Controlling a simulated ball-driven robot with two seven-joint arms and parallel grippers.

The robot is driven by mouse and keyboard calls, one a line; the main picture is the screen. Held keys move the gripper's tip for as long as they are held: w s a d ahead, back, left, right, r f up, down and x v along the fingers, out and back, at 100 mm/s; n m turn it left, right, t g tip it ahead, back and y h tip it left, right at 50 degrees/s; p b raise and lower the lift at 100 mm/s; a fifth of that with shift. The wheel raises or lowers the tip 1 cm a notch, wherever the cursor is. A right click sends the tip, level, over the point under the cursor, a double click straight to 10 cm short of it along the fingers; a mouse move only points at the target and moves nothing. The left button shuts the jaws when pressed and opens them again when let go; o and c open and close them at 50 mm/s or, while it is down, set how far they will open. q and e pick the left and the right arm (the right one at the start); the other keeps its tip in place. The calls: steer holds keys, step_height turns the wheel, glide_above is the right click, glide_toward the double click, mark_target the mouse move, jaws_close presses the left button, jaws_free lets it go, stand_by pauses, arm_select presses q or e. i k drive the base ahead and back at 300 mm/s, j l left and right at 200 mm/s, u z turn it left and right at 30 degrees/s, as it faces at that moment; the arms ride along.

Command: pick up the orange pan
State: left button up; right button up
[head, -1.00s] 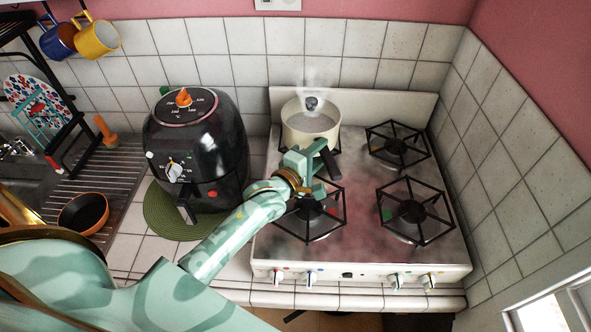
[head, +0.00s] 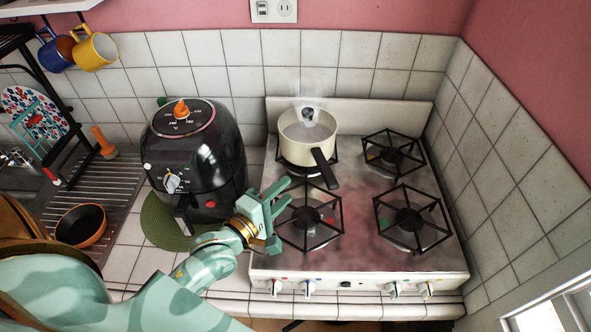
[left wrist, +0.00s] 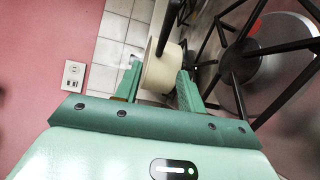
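The orange pan (head: 82,225), orange outside and dark inside, sits on the ribbed drainboard at the left of the head view. Its handle cannot be made out. My left gripper (head: 286,198) is open and empty over the left front part of the stove, well to the right of the pan. In the left wrist view the two fingers (left wrist: 160,68) stand apart, with a cream pot (left wrist: 162,68) beyond them. The orange pan does not show in that view. My right gripper is in neither view.
The cream pot (head: 307,136) steams on the back left burner, its dark handle pointing forward. A black air fryer (head: 196,150) on a green mat (head: 160,222) stands between stove and drainboard (head: 120,188). A rack with a plate stands behind the pan; mugs (head: 94,51) hang above.

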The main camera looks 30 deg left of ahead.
mark_target(84, 224)
steer(key=k+j, duration=0.25)
steer(key=k, duration=0.2)
steer(key=k+j, duration=0.25)
steer(key=k, duration=0.25)
